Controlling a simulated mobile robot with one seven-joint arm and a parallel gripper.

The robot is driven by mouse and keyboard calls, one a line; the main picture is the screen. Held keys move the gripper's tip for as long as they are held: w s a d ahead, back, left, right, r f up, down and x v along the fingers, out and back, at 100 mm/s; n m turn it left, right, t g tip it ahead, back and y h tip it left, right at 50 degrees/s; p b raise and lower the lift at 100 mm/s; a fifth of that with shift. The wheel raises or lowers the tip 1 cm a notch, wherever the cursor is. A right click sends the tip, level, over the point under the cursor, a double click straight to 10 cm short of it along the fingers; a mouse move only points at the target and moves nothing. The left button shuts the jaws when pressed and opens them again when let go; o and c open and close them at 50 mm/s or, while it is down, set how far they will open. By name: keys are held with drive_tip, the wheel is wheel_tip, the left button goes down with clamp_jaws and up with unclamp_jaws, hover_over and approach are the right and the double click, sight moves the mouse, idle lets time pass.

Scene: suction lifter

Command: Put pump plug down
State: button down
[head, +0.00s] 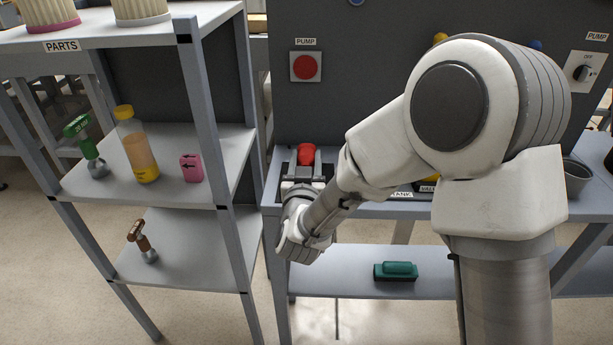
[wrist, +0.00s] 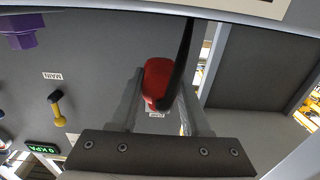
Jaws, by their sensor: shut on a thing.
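The pump plug, seen as a red rounded piece (head: 306,153), is between the fingers of my gripper (head: 307,168) at the left end of the workbench. In the wrist view the same red piece (wrist: 157,82) sits between the two grey fingers of my gripper (wrist: 160,100), with a dark cable running up from it. The gripper is shut on it. Whether the plug touches the bench below is hidden by the gripper. A red round button (head: 305,67) is on the panel under a PUMP label.
The parts shelf (head: 210,150) stands close on the left, holding a bottle (head: 138,150), a pink block (head: 191,168) and a green-handled tool (head: 84,142). A green block (head: 396,271) lies on the lower bench shelf. A grey cup (head: 576,178) stands at the bench's right.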

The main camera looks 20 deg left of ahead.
wheel_tip(320, 180, down, 4)
drive_tip(key=shift+f+b, duration=0.1)
drive_tip(key=shift+b, duration=0.75)
drive_tip(key=shift+r, duration=0.2)
drive_tip(key=shift+f+b, duration=0.4)
drive_tip(key=shift+f+b, duration=0.25)
drive_tip(key=shift+b, duration=0.1)
drive_tip(key=shift+c, duration=1.8)
unclamp_jaws()
